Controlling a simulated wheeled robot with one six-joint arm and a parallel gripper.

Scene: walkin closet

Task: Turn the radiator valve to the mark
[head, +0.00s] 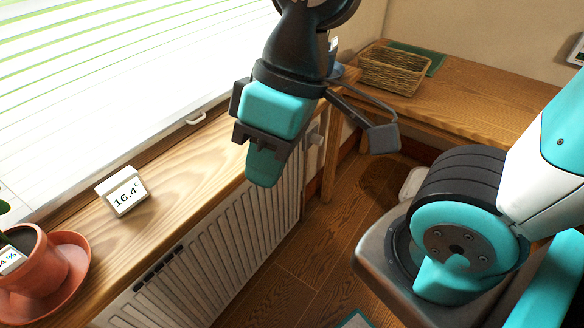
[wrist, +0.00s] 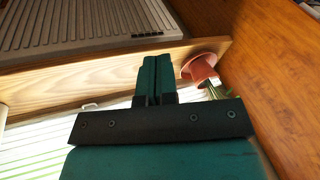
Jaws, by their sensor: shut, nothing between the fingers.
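The white ribbed radiator (head: 205,255) stands below the wooden sill; it also shows at the top left of the wrist view (wrist: 75,25). A small grey knob-like part (head: 316,136) shows near the radiator's far end, partly hidden by my arm; it looks like the valve, but I cannot make out a mark. My gripper (head: 263,170) hangs over the sill's front edge, left of and nearer than that part, apart from it. Its teal fingers (wrist: 153,65) are together with nothing between them in the wrist view.
A 16.4 °C display (head: 122,192) and a potted plant on a terracotta saucer (head: 70,285) stand on the sill (head: 165,170). A wooden table (head: 470,110) with a wicker basket (head: 395,70) is at the back right. Wooden floor (head: 320,230) is open between.

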